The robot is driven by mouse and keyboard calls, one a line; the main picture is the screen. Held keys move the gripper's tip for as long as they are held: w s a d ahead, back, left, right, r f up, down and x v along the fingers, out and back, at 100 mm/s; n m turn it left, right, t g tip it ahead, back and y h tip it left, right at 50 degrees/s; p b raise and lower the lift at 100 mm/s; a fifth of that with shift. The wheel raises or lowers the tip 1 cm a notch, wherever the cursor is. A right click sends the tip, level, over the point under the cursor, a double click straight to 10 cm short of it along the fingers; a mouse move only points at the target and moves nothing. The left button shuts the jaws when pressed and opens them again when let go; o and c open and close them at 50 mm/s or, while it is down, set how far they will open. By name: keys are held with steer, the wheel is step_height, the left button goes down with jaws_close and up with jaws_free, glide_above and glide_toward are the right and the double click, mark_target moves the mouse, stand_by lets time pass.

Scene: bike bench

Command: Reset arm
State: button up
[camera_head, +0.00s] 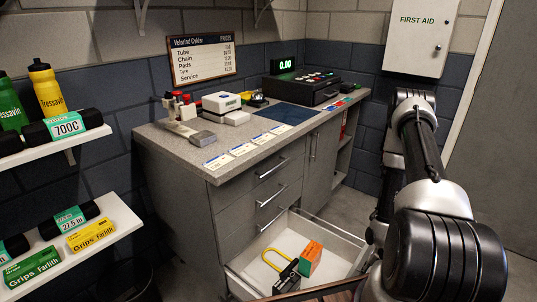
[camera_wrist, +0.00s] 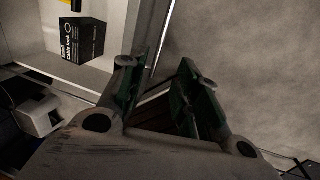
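My arm stands at the right of the head view and hides my gripper there. In the wrist view my gripper (camera_wrist: 160,90) shows two dark green finger pads held apart, with no object clearly seen between them. The left finger is close to the edge of the open drawer in that picture; whether they touch I cannot tell. A black box with white lettering (camera_wrist: 75,38) shows in the wrist view.
The grey counter (camera_head: 160,140) bears a card reader, a cash drawer (camera_head: 305,90) and price cards. Shelves with bottles and grip packs (camera_head: 90,234) are at the left. A first aid cabinet (camera_head: 420,40) hangs behind my arm. Bare floor (camera_wrist: 250,60) lies right of the fingers.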

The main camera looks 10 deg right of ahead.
steer(key=s+a+r+m+g, duration=0.2)
steer(key=s+m+g, duration=0.2)
steer(key=s+m, duration=0.55)
step_height(320, 180, up, 6)
steer(key=s+d+m+g, duration=0.1)
steer(key=m+g, duration=0.1)
steer(key=m, duration=0.4)
steer(key=w+a+r+m, duration=0.15)
steer(key=r+m, duration=0.35)
steer(key=r, duration=0.8)
steer(key=w+r+m, duration=0.3)
steer(key=r+m, duration=0.2)
steer(key=r, duration=0.8)
steer(key=s+a+r+t, duration=0.1)
steer(key=a+r+t, duration=0.2)
steer(key=r, duration=0.5)
steer(key=a+r+t+h, duration=0.1)
steer(key=a+r, duration=0.3)
steer(key=r, duration=0.4)
steer(key=s+a+r+t, duration=0.1)
steer(key=a+r+t, duration=0.3)
steer(key=r, duration=0.5)
steer(key=shift+s+t, duration=0.3)
steer(key=shift+r, duration=0.1)
